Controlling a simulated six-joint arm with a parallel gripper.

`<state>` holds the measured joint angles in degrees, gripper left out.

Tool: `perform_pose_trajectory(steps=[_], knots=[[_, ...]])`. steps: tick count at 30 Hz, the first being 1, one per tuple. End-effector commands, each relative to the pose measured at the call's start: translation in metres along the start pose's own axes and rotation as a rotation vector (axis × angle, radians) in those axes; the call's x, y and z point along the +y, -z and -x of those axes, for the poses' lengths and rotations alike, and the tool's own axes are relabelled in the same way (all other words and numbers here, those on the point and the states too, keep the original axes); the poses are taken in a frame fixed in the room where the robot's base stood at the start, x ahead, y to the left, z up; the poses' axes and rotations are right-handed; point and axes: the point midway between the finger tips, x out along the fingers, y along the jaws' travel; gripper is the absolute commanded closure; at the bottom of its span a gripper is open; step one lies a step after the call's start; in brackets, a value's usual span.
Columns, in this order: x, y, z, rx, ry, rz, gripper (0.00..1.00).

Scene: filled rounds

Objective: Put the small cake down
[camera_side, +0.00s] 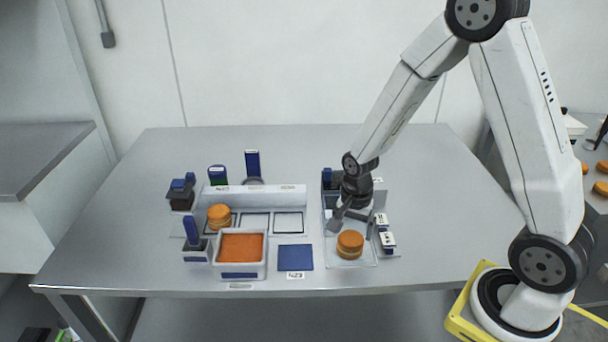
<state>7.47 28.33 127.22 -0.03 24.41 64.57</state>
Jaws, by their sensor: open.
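One small round cake (350,244), golden orange with a pale band round its middle, sits on a light square plate or tray (345,262) at the right of the work area. My gripper (342,226) is open just above and behind this cake, pointing down. Whether a finger touches the cake cannot be told. A second small cake (219,217) stands at the left, behind the white tub, in a row with pale square places (288,223).
A white tub with orange filling (240,248) stands front left, beside a blue square (295,257). Dark blue-topped holders (194,240) stand at the left. Small white blocks (387,240) lie close right of my gripper. The table's right side is clear.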

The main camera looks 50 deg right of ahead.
Motion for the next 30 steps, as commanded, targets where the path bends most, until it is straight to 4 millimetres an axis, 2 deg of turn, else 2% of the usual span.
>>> perform_pose_trajectory(steps=[12,18,24,30], knots=[[-0.001,0.000,0.051,0.002,0.004,0.000,0.00],[-0.001,0.000,0.070,0.002,0.003,0.000,0.00],[0.000,0.000,0.080,0.001,0.002,0.000,0.00],[0.000,0.000,0.081,0.000,0.000,0.000,0.00]])
